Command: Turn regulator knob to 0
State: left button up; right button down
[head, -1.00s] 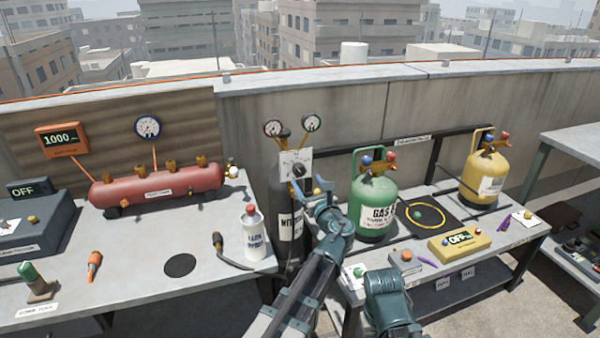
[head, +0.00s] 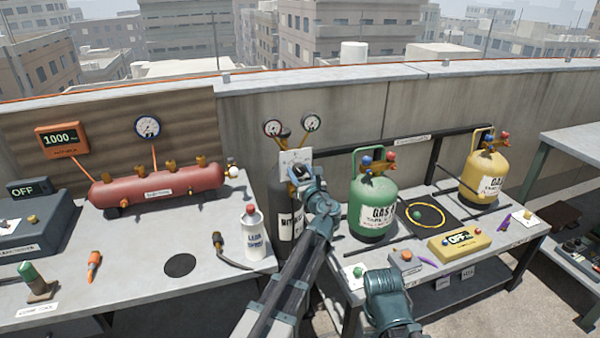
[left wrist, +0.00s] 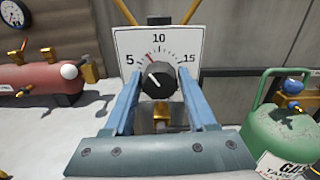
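The regulator's black knob (left wrist: 158,82) sits in front of a white dial plate (left wrist: 188,42) marked 5, 10 and 15. In the head view the plate (head: 291,160) is on the dark nitrogen cylinder (head: 285,205), partly behind my gripper. My left gripper (left wrist: 160,85) has one blue finger on each side of the knob. The fingers look apart, with a thin gap at the right; contact is not clear. In the head view my left gripper (head: 304,178) covers the knob.
Two gauges (head: 273,128) stand above the dial plate. A green gas cylinder (head: 372,200) is close on the right. A white spray bottle (head: 253,232) and a red manifold (head: 150,186) are on the left bench. A concrete wall (head: 345,110) stands behind.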

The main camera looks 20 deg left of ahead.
pick_arm(q)
grip_shut()
jog(key=shift+n, duration=0.3)
jog(key=n, duration=0.9)
jog(key=shift+n, duration=0.3)
jog(key=n, duration=0.5)
jog(key=shift+n, duration=2.4)
